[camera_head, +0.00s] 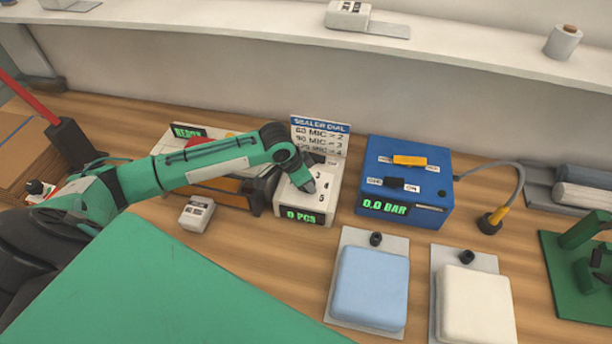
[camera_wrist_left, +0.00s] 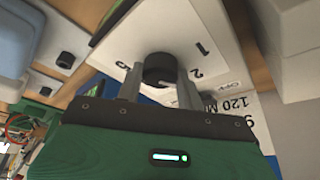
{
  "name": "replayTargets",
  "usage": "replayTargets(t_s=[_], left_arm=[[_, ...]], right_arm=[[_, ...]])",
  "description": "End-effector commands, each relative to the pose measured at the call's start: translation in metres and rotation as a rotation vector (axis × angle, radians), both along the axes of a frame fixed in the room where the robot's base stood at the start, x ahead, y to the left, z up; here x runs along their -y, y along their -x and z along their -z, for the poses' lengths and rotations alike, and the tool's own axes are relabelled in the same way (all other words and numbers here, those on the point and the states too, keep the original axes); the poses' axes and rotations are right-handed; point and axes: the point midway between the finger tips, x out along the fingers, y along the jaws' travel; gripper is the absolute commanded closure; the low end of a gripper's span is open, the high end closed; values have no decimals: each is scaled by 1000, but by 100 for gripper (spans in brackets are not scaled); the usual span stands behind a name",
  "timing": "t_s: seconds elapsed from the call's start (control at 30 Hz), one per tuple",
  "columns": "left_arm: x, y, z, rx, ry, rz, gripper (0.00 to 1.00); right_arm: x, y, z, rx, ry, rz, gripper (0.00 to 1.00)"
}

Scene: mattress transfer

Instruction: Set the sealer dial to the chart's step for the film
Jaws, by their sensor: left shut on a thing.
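The sealer dial is a black round knob (camera_wrist_left: 160,68) on a white sloped panel with printed numbers; 1, 2 and 5 show in the left wrist view. The panel belongs to a white box (camera_head: 292,209) with a "0 PCS" display. My left gripper (camera_head: 307,187) is shut on the knob, one finger on each side; it also shows in the left wrist view (camera_wrist_left: 158,84). The dial's setting cannot be read clearly. The chart (camera_head: 320,135) behind, headed "SEALER DIAL", seems to read 60 MIC = 2, 90 MIC = 3, 120 MIC = 4. My right gripper is not in view.
A blue box (camera_head: 405,180) reading "0.0 BAR" stands right of the dial box. A small labelled white block (camera_head: 197,213) lies on the wooden table to the left. Blue (camera_head: 370,287) and cream (camera_head: 475,305) pads lie in front. A shelf (camera_head: 240,27) runs behind.

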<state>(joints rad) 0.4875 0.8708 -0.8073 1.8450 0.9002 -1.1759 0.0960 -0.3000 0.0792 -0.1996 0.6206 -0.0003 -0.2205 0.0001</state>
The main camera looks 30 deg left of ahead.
Motion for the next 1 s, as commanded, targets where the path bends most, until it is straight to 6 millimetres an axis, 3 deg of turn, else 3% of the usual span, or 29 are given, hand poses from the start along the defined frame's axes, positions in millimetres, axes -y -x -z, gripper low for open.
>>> replayTargets(t_s=[0.4, 0.43, 0.53, 0.87, 1.0], left_arm=[[0, -1, 0, 2, 1, -8, 85], [0, -1, 0, 2, 1, -8, 59], [0, 0, 0, 1, 0, -7, 41], [-1, 0, -2, 1, 0, -7, 41], [-5, 5, -16, 4, -2, -6, 41]], right_arm=[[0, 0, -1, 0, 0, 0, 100], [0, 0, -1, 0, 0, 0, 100], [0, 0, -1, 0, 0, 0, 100], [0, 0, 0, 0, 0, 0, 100], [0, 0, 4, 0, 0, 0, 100]])
